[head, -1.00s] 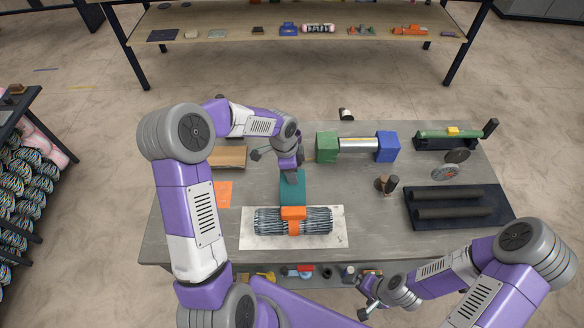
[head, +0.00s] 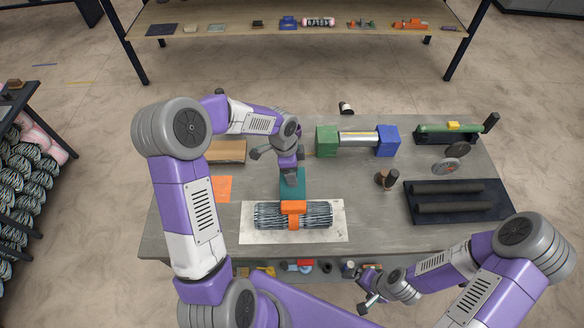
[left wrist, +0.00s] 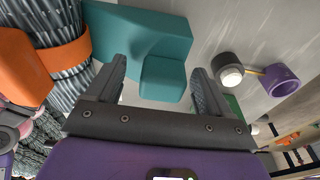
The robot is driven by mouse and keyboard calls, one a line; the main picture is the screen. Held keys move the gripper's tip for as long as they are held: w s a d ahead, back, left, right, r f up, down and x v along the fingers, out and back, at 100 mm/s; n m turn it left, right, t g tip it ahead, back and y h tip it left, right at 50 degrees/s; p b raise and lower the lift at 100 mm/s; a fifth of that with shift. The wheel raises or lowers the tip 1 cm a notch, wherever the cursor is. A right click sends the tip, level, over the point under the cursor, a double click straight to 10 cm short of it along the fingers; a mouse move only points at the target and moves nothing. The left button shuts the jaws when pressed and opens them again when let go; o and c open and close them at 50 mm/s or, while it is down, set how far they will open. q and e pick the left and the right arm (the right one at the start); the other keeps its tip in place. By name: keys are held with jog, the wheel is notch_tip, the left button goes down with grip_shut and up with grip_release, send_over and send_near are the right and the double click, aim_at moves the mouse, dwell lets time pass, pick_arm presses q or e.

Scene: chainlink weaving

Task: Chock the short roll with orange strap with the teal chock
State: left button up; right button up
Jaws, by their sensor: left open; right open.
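The short roll with orange strap (head: 318,215), a striped dark and white bundle, lies across a pale mat (head: 258,236) at the table's front. The teal chock (head: 300,187) is right behind its middle, its curved face towards the roll; I cannot tell whether they touch. My left gripper (head: 291,184) is over the chock. In the left wrist view, its open fingers (left wrist: 158,66) stand on either side of the chock's small block (left wrist: 163,80), with gaps showing. The roll's orange strap (left wrist: 65,55) is at the left there. My right gripper (head: 367,291) is open and empty, off the table's front edge.
A green and blue-ended bar (head: 358,139) stands behind to the right. A dark tray with two rods (head: 412,190) is at the right, and a small brown object (head: 386,180) stands left of it. An orange sheet (head: 222,188) and a cardboard piece (head: 228,151) lie at the left.

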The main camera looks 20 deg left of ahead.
pick_arm(q)
jog(key=r, duration=0.5)
jog(key=a+r+p, duration=0.1)
jog(key=r, duration=0.1)
jog(key=shift+s+r, duration=0.2)
jog(key=shift+r, duration=0.05)
dwell(0.3)
